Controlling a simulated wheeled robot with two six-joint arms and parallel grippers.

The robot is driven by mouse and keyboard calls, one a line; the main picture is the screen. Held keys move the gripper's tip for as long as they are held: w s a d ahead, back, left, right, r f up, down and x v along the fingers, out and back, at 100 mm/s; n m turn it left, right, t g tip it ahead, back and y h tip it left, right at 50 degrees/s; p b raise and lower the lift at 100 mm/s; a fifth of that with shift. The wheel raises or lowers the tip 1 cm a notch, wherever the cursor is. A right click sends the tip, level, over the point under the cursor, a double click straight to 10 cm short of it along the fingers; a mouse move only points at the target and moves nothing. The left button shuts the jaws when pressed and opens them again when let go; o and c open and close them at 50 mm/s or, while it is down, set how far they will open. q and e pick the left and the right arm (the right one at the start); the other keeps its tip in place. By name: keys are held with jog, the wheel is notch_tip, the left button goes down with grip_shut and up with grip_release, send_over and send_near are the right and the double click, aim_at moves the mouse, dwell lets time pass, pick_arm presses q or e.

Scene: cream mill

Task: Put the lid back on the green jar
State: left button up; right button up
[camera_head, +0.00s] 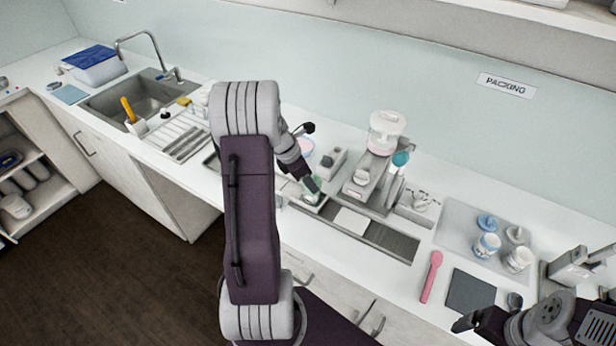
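A small pale green thing (314,183), which may be the green jar, shows at the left gripper on the counter's middle part. My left gripper (311,190) points down there and covers much of it. I cannot tell whether the fingers touch or hold it. The green jar's lid cannot be made out for certain. A blue lid-like piece (487,222) and a grey one (516,234) lie on the mat at the right, behind two patterned jars. My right gripper (466,322) is low at the right, over the counter's front edge, its opening unclear.
Two blue-and-white jars (487,246) stand at the right. In front lie a pink spatula (431,277) and a dark square (470,291). The sink (140,102) is far left.

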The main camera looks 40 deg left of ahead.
pick_arm(q)
jog(key=shift+s, duration=0.1)
jog(key=shift+w, duration=0.2)
jog(key=shift+s+p, duration=0.1)
jog(key=shift+p, duration=0.25)
dwell(0.6)
jog(key=shift+f+p, duration=0.45)
jog(key=shift+f, duration=0.2)
dwell(1.3)
jog(key=o, duration=1.4)
